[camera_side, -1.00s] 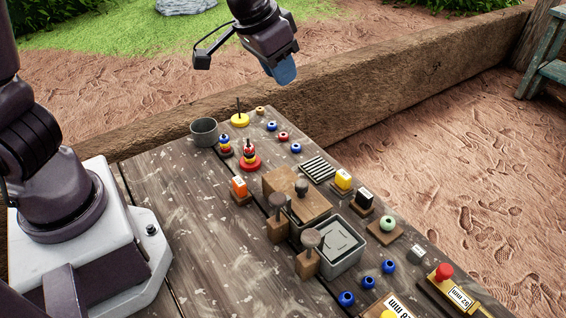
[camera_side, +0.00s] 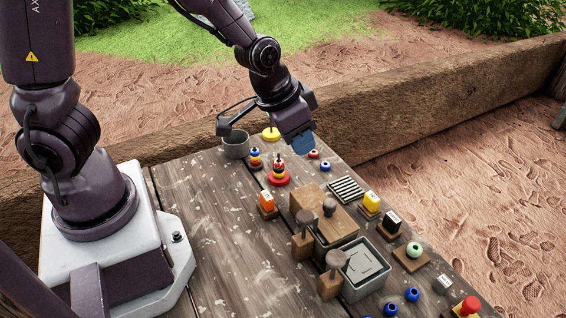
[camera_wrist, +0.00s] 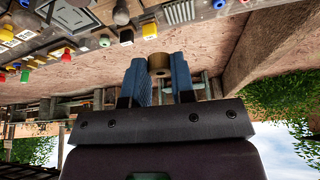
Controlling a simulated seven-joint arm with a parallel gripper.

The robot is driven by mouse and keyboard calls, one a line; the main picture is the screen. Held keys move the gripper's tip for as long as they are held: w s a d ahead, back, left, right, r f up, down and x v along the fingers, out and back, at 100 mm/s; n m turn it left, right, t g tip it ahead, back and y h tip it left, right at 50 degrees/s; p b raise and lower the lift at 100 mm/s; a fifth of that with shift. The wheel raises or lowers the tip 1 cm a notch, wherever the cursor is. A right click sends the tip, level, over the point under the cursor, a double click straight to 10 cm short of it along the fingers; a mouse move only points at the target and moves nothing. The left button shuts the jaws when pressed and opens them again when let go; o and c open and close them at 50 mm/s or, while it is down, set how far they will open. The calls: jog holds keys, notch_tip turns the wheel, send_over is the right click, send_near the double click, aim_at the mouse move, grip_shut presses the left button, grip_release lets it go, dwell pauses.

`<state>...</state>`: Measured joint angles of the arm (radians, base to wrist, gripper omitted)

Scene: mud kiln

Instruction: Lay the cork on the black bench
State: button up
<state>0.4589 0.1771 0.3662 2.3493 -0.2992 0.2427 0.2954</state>
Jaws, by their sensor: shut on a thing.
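My gripper (camera_side: 303,146) is over the far end of the wooden table, its blue fingers pointing down. In the side view the fingers hide this piece. A black block (camera_side: 391,222) with a white label stands on a small wooden base at the table's right side. It is the only plainly black block there, but I cannot tell for sure that it is the black bench. My gripper is well apart from it.
Orange (camera_side: 267,202) and yellow (camera_side: 371,202) labelled blocks, a striped plate (camera_side: 347,190) and a grey tray (camera_side: 376,284) crowd the middle.

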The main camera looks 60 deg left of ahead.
jog(key=s+a+n+g+y, duration=0.4)
jog(key=s+a+n, duration=0.5)
jog(key=n, duration=1)
jog(key=shift+s+f+g+y, duration=0.15)
jog(key=shift+s+g+y, duration=0.25)
jog(key=shift+s, duration=0.6)
send_over(279, 156)
jog(key=f, duration=0.9)
jog(key=shift+s+d, duration=0.3)
jog(key=shift+s, duration=0.05)
jog(key=shift+w+f, duration=0.2)
jog(key=shift+f, duration=0.7)
jog(key=shift+w+f, duration=0.2)
jog(key=shift+f, duration=0.7)
jog(key=shift+f, duration=0.15)
